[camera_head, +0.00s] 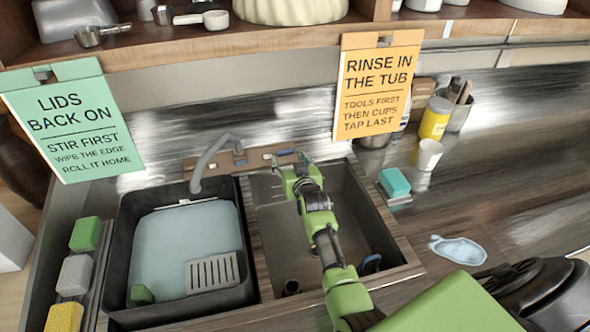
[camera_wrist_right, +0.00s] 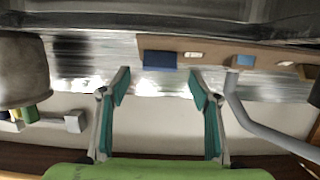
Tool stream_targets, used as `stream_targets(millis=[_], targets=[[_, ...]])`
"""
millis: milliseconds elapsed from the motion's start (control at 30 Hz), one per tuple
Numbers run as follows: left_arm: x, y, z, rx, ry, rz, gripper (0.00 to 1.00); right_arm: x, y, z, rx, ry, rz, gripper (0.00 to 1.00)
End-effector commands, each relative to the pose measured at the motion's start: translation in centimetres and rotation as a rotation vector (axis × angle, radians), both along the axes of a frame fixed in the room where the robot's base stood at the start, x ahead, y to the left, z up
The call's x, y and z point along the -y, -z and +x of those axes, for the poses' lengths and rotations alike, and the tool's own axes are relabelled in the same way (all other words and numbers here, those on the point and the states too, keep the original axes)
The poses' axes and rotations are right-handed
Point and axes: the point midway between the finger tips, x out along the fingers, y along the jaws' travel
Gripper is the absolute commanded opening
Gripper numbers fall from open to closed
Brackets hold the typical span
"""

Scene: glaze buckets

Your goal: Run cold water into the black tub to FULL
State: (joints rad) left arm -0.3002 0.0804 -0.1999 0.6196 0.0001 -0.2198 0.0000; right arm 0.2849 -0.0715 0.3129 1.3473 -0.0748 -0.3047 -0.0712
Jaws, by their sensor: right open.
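The black tub (camera_head: 118,262) sits in the left basin of the sink, with pale blue water (camera_head: 180,240) in it. The grey tap spout (camera_head: 205,163) bends over its back edge; I see no clear stream from it. It also shows in the right wrist view (camera_wrist_right: 255,115). A blue tap control (camera_head: 285,153) is on the wooden strip behind the right basin; it shows in the wrist view (camera_wrist_right: 160,60) too. My right gripper (camera_head: 297,167) is open and empty, its fingers (camera_wrist_right: 160,88) apart just short of this blue control. My left gripper is out of view.
A slotted grey piece (camera_head: 213,272) and a green one (camera_head: 142,294) are in the tub. Coloured sponges (camera_head: 75,275) line the left. A yellow tin (camera_head: 435,118) and white cup (camera_head: 428,154) stand right. The shelf edge (camera_head: 240,40) overhangs.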

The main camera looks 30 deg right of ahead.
Motion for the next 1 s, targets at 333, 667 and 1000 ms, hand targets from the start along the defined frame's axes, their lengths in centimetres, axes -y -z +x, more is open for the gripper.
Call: stream_targets(millis=[333,667,1000], targets=[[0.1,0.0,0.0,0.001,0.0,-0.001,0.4,-1.5,-1.5,-5.1,0.001,0.0,0.002,0.57],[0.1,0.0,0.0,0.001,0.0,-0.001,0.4,-1.8,-1.9,-6.5,0.0,0.0,0.002,0.57],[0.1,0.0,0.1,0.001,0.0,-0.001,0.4,-1.8,-1.9,-6.5,0.0,0.0,0.002,0.57]])
